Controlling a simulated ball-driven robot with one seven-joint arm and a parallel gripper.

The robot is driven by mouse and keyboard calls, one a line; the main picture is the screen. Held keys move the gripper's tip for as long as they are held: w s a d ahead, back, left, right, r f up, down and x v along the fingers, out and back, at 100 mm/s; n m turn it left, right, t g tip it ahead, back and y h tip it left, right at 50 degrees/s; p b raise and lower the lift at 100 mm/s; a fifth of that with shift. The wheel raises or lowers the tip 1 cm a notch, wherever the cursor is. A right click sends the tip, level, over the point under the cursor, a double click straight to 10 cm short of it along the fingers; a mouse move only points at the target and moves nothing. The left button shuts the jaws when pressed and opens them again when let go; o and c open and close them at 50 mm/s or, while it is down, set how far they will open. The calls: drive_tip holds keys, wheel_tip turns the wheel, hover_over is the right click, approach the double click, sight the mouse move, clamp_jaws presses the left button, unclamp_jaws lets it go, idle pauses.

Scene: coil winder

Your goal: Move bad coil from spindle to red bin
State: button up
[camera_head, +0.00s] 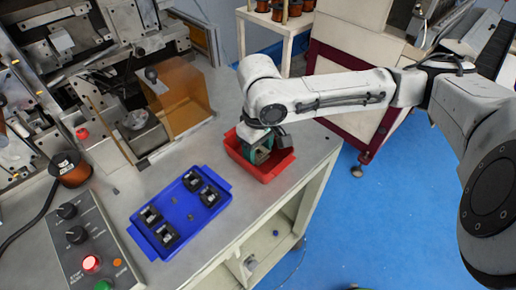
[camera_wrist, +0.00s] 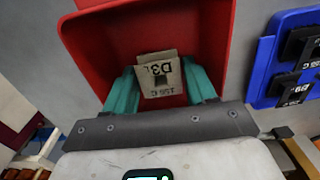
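The red bin (camera_head: 281,167) stands at the table's right edge, and its inside fills the upper middle of the wrist view (camera_wrist: 215,35). My gripper (camera_head: 258,152) reaches down into the bin from above. In the wrist view its two teal fingers (camera_wrist: 160,88) stand on either side of a grey-beige coil (camera_wrist: 158,75) marked "D3" and "155 C". The fingers look closed against the coil's sides, with the coil slightly tilted inside the bin's outline. Whether the coil touches the bin floor cannot be told. I cannot clearly make out the winder's spindle.
A blue tray (camera_head: 178,205) with several black coils lies left of the bin; its edge also shows in the wrist view (camera_wrist: 262,70). An amber guard panel (camera_head: 182,95) and the winder stand behind. A control box (camera_head: 88,250) is at front left.

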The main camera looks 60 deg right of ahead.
drive_tip(key=shift+o, duration=1.2)
drive_tip(key=shift+r, duration=0.15)
wheel_tip(320, 180, up, 12)
idle(1.0)
